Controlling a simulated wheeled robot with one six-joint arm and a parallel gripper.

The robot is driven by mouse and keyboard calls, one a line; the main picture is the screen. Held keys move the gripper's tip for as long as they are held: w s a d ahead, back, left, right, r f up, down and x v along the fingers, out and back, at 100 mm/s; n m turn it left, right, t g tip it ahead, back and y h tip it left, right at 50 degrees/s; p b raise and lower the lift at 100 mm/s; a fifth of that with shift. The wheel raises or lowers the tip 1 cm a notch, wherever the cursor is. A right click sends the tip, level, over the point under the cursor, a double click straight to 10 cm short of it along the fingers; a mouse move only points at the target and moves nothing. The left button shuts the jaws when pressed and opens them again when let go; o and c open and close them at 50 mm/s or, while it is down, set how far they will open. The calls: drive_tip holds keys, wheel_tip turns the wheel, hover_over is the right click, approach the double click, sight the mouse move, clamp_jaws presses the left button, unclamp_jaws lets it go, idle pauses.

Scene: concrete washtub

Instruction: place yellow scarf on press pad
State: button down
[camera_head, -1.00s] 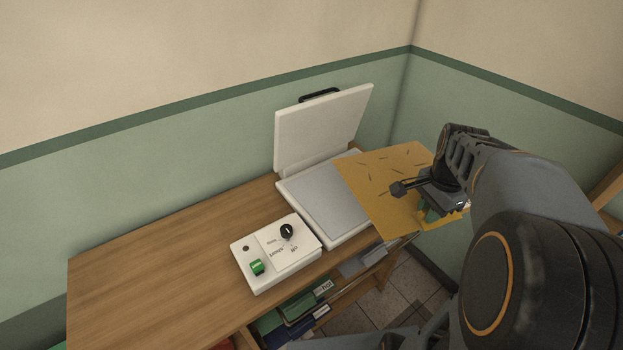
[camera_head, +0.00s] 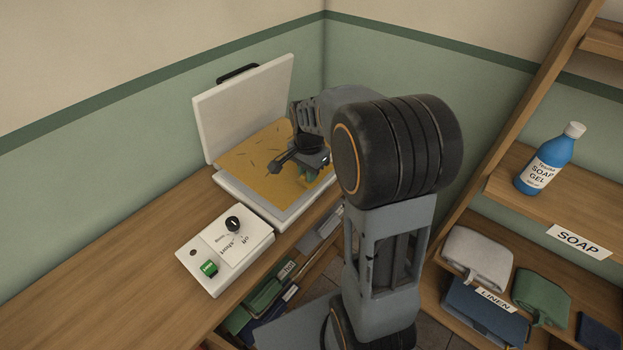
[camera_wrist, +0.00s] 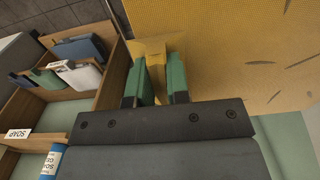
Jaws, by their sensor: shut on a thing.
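The yellow scarf (camera_head: 262,163) is a flat sheet with dark dashes, spread over much of the press pad (camera_head: 238,191) in the head view. My gripper (camera_wrist: 159,78) is shut on the scarf's edge, its green fingers on either side of the yellow cloth in the wrist view. In the head view my gripper (camera_head: 308,176) is at the scarf's right edge, partly hidden by my arm. The white press lid (camera_head: 245,108) stands open behind the pad. I cannot tell whether the whole scarf touches the pad.
Shelves at right hold a blue soap bottle (camera_head: 548,163) and folded linen (camera_head: 478,255). The left tabletop is clear.

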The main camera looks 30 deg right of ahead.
sight(311, 189)
drive_tip(key=f, duration=0.1)
drive_tip(key=w+d+f, duration=0.2)
drive_tip(key=shift+w+f, duration=0.15)
drive_tip(key=shift+f, duration=0.05)
drive_tip(key=shift+w+d+f, duration=0.1)
drive_tip(key=shift+w+f, duration=0.1)
drive_tip(key=shift+f, duration=1.6)
drive_tip(key=shift+f, duration=0.15)
drive_tip(key=c, duration=1.1)
unclamp_jaws()
